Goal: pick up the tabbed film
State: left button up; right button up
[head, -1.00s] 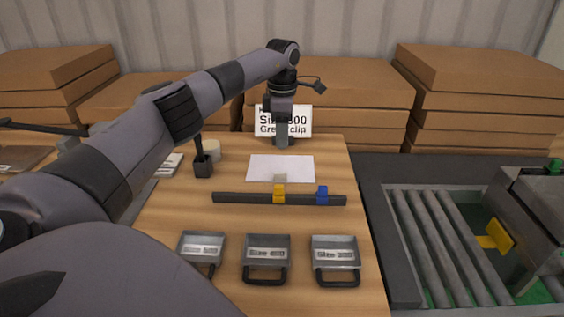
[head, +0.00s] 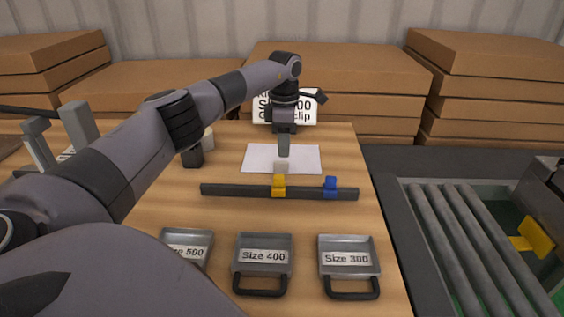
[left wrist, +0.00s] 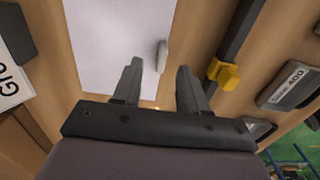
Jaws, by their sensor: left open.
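The tabbed film appears to be the white sheet (head: 258,158) lying flat on the wooden table, with a small pale tab (head: 281,166) at its front edge. In the left wrist view the sheet (left wrist: 112,40) fills the upper left and the tab (left wrist: 162,56) stands out near its right edge. My left gripper (head: 283,155) points down over the sheet, just behind the tab. Its two fingers (left wrist: 160,68) are apart in the left wrist view, with the tab in line with the gap between them. I cannot tell whether they touch the film. My right gripper is not seen.
A dark bar (head: 235,190) with yellow (head: 279,187) and blue (head: 330,186) clips lies in front of the sheet. Labelled metal trays (head: 263,241) line the front. A sign (head: 304,107) stands behind the gripper. A roller conveyor (head: 445,235) is at right.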

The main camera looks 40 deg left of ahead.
aim_at(281, 162)
pick_arm(q)
jog(key=f, duration=0.2)
jog(key=s+f, duration=0.1)
jog(key=shift+a+f, duration=0.2)
jog(key=shift+f, duration=0.75)
grip_shut()
jog(key=shift+r, duration=0.2)
